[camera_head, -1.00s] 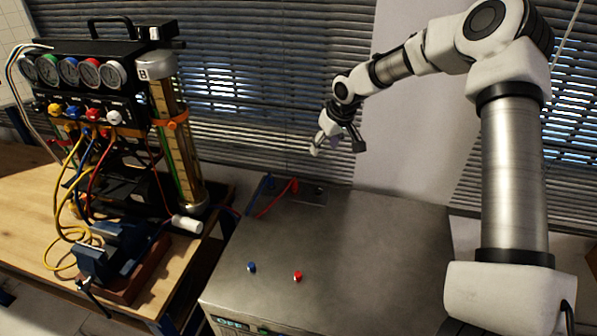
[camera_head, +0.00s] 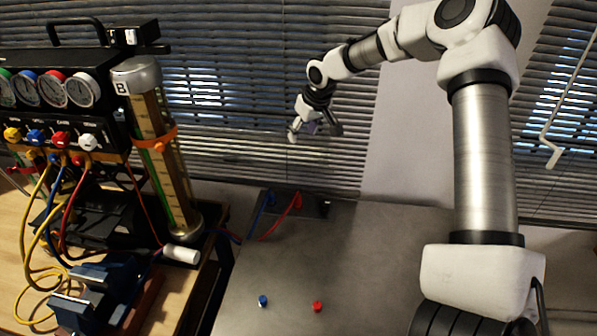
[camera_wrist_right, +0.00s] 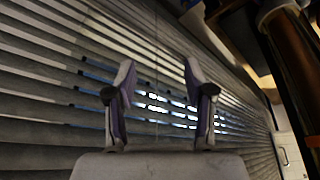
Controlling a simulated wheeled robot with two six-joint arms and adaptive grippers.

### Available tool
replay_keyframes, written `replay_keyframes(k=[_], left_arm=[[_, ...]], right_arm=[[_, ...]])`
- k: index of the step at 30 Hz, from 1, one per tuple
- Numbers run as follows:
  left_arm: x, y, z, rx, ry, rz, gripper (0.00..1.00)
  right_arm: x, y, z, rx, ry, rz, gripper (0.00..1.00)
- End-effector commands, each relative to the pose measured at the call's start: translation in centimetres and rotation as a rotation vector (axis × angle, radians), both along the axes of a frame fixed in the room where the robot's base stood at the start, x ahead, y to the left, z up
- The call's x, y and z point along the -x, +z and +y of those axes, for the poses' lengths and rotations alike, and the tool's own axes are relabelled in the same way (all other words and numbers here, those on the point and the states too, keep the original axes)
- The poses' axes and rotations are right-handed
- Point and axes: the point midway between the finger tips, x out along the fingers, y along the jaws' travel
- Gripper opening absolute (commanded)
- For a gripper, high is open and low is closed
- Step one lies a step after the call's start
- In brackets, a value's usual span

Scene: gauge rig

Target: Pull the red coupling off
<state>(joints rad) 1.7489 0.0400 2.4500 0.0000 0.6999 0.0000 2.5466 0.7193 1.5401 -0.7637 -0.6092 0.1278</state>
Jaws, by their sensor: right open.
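A red coupling (camera_head: 297,201) with a red hose sits on a dark plate (camera_head: 318,207) at the back of the grey cabinet top. A blue coupling (camera_head: 271,199) with a blue hose is just left of it. My right gripper (camera_head: 314,130) hangs in the air above and behind the plate, in front of the blinds, apart from the couplings. It is open and empty. In the right wrist view its two fingers (camera_wrist_right: 160,95) stand apart with only blinds between and beyond them; no coupling shows there. My left gripper is not in view.
The gauge rig (camera_head: 60,125), with gauges, knobs and hoses, and a banded column (camera_head: 165,165) stand at left. A blue vise (camera_head: 95,290) is in front. A small blue button (camera_head: 263,300) and red button (camera_head: 317,306) are on the cabinet top (camera_head: 375,255), otherwise mostly clear.

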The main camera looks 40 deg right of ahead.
Motion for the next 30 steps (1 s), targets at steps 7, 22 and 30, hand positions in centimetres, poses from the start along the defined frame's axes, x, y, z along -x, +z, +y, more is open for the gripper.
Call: replay_keyframes(k=[7, 22, 30], left_arm=[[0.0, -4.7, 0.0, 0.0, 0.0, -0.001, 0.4], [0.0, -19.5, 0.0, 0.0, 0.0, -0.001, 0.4], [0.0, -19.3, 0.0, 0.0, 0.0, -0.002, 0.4]], right_arm=[[0.0, -4.7, 0.0, 0.0, 0.0, -0.001, 0.53], [0.0, -19.4, 0.0, 0.0, 0.0, -0.001, 0.53], [-0.5, -20.8, -0.1, 0.001, 0.001, 0.002, 0.53]])
